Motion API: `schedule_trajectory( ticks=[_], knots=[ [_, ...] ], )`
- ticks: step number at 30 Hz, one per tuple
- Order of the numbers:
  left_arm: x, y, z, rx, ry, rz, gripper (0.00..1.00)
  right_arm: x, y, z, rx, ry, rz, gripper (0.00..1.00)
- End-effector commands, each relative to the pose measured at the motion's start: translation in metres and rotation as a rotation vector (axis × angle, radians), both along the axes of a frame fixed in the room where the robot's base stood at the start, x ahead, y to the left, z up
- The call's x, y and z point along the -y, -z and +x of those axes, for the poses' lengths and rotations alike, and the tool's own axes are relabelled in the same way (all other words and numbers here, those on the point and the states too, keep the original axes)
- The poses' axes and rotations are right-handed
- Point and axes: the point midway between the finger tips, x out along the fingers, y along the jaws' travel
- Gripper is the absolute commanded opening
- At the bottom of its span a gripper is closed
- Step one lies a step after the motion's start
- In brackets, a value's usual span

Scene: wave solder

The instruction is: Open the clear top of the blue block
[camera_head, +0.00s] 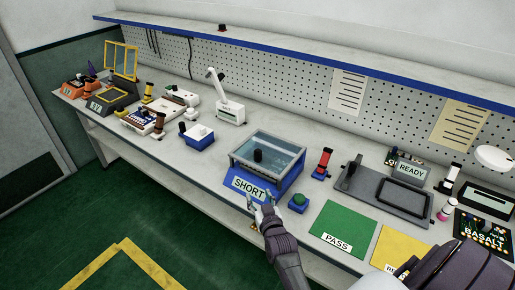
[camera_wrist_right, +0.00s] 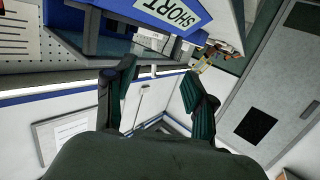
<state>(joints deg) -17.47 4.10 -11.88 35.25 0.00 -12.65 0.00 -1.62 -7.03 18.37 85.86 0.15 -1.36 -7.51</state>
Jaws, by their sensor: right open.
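The blue block (camera_head: 284,186) stands on the bench with a white SHORT label on its sloped front. Its clear top (camera_head: 280,148), a see-through pane in a grey frame, lies down over it, and a dark knob shows there. In the right wrist view the blue block (camera_wrist_right: 115,14) is at the top edge, with part of its label. My right gripper (camera_head: 261,200) is open and empty, just in front of the label, near the bench's front edge. Its two spread fingers also show in the wrist view (camera_wrist_right: 160,72), with nothing between them. My left gripper is out of view.
A green button on a blue base (camera_head: 299,202) and a red-topped post (camera_head: 322,164) stand right of the block. A green PASS mat (camera_head: 345,226) and a grey fixture (camera_head: 378,197) lie farther right. A blue-and-white box (camera_head: 197,138) is to the left.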

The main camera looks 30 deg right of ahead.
Motion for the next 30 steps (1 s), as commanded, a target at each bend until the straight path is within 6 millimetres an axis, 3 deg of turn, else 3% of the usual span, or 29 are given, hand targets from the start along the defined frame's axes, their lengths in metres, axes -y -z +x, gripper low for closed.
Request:
schedule_trajectory(
  ticks=[1, 3, 6, 11, 24, 30],
  knots=[
    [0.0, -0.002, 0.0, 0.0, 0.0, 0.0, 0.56, 0.011, -0.026, 0.004, 0.058, 0.032, -0.01, 0.55],
    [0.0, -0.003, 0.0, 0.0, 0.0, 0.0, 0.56, 0.023, -0.05, 0.007, 0.114, 0.063, -0.024, 0.55],
    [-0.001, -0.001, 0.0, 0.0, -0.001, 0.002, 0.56, 0.032, -0.066, 0.009, 0.154, 0.084, -0.035, 0.55],
    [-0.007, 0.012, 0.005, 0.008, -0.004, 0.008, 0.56, 0.04, -0.067, 0.025, 0.165, 0.089, -0.038, 0.55],
    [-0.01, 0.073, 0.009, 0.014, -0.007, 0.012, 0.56, 0.074, -0.064, 0.108, 0.163, 0.087, -0.038, 0.55],
    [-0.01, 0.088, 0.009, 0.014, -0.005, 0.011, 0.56, 0.083, -0.066, 0.129, 0.16, 0.087, -0.037, 0.55]
  ],
)
